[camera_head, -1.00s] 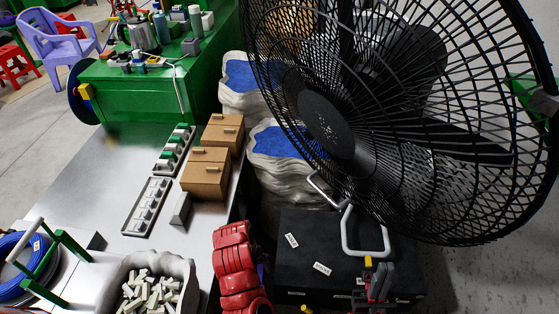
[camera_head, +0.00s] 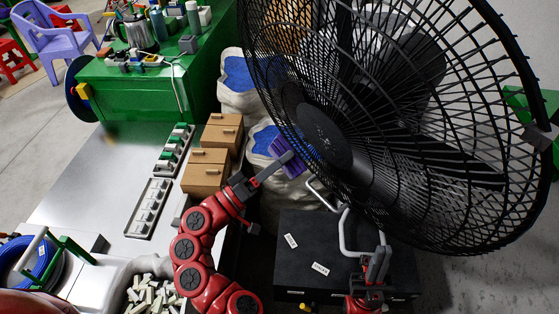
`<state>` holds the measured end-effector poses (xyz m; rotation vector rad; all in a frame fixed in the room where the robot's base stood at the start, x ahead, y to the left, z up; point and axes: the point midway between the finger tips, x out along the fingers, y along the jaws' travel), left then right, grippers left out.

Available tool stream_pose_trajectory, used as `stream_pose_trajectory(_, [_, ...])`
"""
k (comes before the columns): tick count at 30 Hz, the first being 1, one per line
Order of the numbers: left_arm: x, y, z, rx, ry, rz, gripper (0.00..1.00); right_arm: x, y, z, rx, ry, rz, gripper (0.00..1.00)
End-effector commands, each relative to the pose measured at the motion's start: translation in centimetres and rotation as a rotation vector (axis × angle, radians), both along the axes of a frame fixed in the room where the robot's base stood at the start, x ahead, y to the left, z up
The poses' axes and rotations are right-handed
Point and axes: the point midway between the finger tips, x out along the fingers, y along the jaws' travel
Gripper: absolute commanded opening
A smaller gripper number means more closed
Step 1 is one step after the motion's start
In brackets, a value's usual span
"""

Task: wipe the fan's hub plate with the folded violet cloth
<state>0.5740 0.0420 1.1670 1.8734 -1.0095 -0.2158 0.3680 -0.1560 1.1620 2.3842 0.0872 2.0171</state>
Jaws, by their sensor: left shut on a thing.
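The folded violet cloth (camera_head: 282,146) is held by my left gripper (camera_head: 287,160), which is shut on it. The cloth is at the left side of the large black fan (camera_head: 430,185), by its wire cage. The dark round hub plate (camera_head: 320,128) lies just to the right of the cloth. I cannot tell whether the cloth touches the cage or the plate. My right gripper (camera_head: 377,258) is low in front of the fan, by a white tube frame (camera_head: 346,236). Its fingers are too small and dark to tell open from shut.
A black case (camera_head: 293,265) with white labels lies under the fan. A metal table (camera_head: 95,190) at left bears wooden drawer boxes (camera_head: 204,171) and switch strips (camera_head: 147,208). Grey sacks with blue tops (camera_head: 236,75) stand behind. A blue cable coil (camera_head: 38,258) is at lower left.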

Motion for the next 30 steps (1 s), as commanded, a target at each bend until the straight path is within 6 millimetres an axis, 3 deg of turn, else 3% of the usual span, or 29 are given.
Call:
stream_pose_trajectory(18, [3.4,-3.9,1.6,0.001,0.001,0.0,0.36,0.0,0.0,2.9,0.0,0.0,0.0,0.0])
stream_pose_trajectory(30, [3.8,-4.2,1.5,0.001,0.001,0.001,0.36,0.0,0.0,2.9,0.0,0.0,0.0,0.0])
